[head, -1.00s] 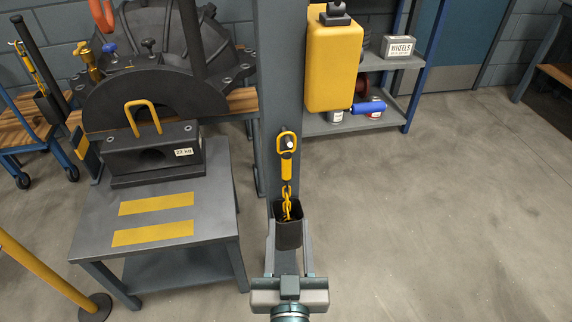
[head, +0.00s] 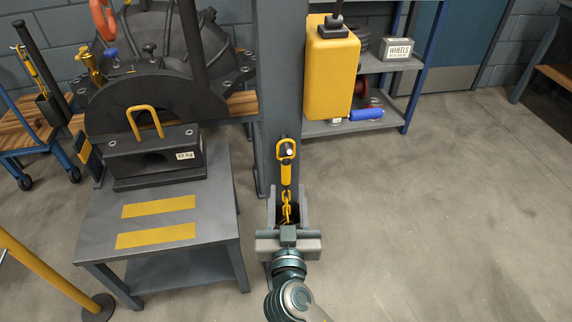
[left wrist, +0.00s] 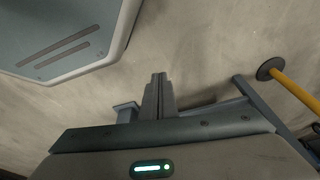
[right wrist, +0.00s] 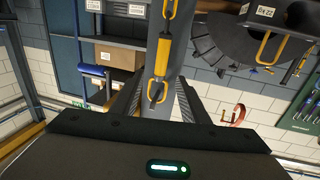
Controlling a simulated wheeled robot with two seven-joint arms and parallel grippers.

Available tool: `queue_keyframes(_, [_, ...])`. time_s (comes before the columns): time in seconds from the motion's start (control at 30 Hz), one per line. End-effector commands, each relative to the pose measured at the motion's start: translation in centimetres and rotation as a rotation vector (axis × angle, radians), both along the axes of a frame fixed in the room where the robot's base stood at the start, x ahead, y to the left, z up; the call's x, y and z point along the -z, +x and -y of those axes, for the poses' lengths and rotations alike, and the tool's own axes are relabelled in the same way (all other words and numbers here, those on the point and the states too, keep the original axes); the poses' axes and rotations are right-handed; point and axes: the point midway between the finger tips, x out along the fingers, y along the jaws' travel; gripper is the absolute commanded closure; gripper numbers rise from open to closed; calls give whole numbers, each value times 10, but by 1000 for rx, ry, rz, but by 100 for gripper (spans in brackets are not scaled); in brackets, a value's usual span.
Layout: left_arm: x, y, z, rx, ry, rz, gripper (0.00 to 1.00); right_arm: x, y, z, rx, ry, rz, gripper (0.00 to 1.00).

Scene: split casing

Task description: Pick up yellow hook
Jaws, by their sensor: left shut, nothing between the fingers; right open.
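The yellow hook (head: 286,150) hangs on a peg on the grey post (head: 279,95), its ring up and its yellow body below. In the right wrist view the hook (right wrist: 164,57) appears between and beyond the open fingers (right wrist: 158,95). My left gripper (left wrist: 155,82) is shut and empty above the floor, out of the head view.
A grey table (head: 103,236) at left bears a black 22 kg block (head: 121,168) with a yellow handle. A yellow canister (head: 331,70) is at the post's right, before a shelf. A yellow barrier post (head: 45,272) stands at lower left. The floor at right is clear.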

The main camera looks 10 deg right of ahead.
Motion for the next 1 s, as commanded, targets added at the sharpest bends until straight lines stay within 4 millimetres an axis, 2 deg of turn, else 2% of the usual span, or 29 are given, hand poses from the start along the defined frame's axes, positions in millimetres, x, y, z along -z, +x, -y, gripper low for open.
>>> queue_keyframes(0.17, [9,-1,0,0,-1,-2,100,-1,15,3,0,1,0,59])
queue_keyframes(0.57, [10,-1,0,0,-1,0,100,0,16,3,0,1,-1,59])
queue_keyframes(0.73, [11,-2,0,0,-1,3,100,-3,23,4,0,-1,0,59])
queue_keyframes(0.8, [23,-4,-2,-1,0,-6,100,-5,28,5,0,-1,1,59])
queue_keyframes(1.0, [42,-8,-4,-1,0,-9,100,-11,46,8,1,-1,2,59])
